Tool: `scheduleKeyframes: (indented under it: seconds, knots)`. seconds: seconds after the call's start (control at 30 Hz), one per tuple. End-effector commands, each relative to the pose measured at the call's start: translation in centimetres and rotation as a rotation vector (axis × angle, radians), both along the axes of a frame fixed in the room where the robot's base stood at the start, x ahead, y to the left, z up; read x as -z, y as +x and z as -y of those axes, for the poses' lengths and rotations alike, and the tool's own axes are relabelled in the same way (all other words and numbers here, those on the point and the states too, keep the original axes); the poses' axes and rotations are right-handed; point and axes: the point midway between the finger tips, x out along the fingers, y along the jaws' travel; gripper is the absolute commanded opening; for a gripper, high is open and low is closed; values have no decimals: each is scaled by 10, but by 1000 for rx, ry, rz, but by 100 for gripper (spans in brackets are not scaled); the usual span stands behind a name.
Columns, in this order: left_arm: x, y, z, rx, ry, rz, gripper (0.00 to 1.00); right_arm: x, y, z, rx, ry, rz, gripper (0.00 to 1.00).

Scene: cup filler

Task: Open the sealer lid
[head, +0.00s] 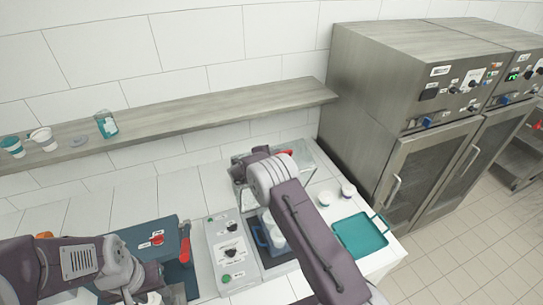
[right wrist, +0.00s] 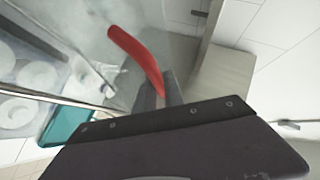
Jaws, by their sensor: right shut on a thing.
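The sealer's clear lid (head: 304,163) shows behind my right arm in the head view, at the back of the white counter, raised above the cups. Its red handle (head: 287,152) is at the top edge. In the right wrist view the red handle (right wrist: 136,58) curves down between the fingers of my right gripper (right wrist: 160,92), which is shut on it. Cups show in the right wrist view (right wrist: 30,80). My right arm hides much of the lid. My left gripper (head: 148,297) is at the bottom left, partly cut off, away from the lid; its jaws are unclear.
A control panel (head: 228,250) stands left of the cups. A dark teal machine with a red handle (head: 150,243) is further left. A teal tray (head: 361,236) and small white cups (head: 347,190) lie right. Steel cabinets (head: 405,100) stand at right; a shelf (head: 200,115) runs above.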

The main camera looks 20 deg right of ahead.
Motion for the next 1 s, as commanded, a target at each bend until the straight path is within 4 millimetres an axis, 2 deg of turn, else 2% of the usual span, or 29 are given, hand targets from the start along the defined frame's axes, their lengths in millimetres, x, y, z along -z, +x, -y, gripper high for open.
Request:
scheduleKeyframes:
  seconds: [0.13,0.57,0.6,0.67,1.0]
  knots:
    - [-7,0,0,0,0,0,36,2,5,1,-5,3,-29,0]
    - [-8,0,0,0,0,0,36,5,5,2,-5,5,-40,0]
    - [-8,0,0,0,0,0,36,5,5,2,-5,5,-40,18]
    - [-8,0,0,0,0,0,36,5,5,2,-5,4,-40,34]
    - [-4,0,0,0,0,0,36,2,4,-1,-5,3,-35,34]
